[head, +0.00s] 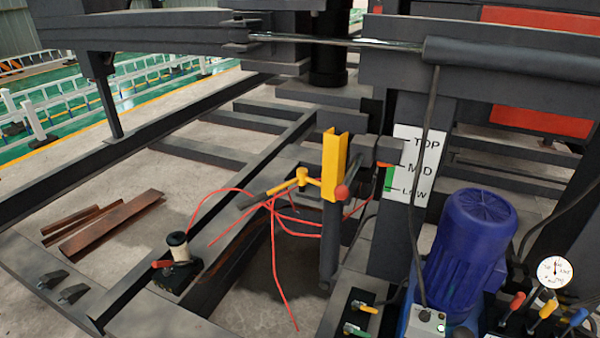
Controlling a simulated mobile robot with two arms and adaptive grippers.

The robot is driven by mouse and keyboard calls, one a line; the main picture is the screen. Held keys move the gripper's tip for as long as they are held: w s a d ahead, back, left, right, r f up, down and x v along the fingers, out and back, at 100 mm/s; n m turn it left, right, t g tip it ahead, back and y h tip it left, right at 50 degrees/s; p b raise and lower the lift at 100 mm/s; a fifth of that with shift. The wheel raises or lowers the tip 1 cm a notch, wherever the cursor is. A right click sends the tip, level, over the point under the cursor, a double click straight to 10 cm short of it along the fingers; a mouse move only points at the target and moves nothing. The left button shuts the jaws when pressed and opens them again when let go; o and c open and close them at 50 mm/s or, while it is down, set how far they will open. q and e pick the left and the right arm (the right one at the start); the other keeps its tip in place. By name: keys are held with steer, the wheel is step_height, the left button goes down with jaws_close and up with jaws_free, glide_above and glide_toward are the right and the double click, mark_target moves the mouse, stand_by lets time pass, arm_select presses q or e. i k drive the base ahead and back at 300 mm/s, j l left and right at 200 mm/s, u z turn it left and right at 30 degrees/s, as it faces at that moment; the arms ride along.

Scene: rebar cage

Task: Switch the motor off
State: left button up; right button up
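The motor (468,250) is a blue ribbed cylinder standing at the lower right. A small light-grey box (427,322) with small switch-like parts sits at its lower left, at the bottom edge, joined to a black cable (432,150) coming from above. The box is partly cut off by the frame, and I cannot tell the position of its switch. Neither of my grippers shows in the head view.
Levers with red (517,300), yellow and blue grips stand right of the motor below a round gauge (555,272). A TOP/MID/LOW sign (415,160) stands behind. Red hoses (265,205) and a yellow bracket (335,165) are left of it. Rusty bars (110,225) lie left.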

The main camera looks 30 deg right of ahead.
mark_target(425, 315)
steer(key=z, duration=1.9)
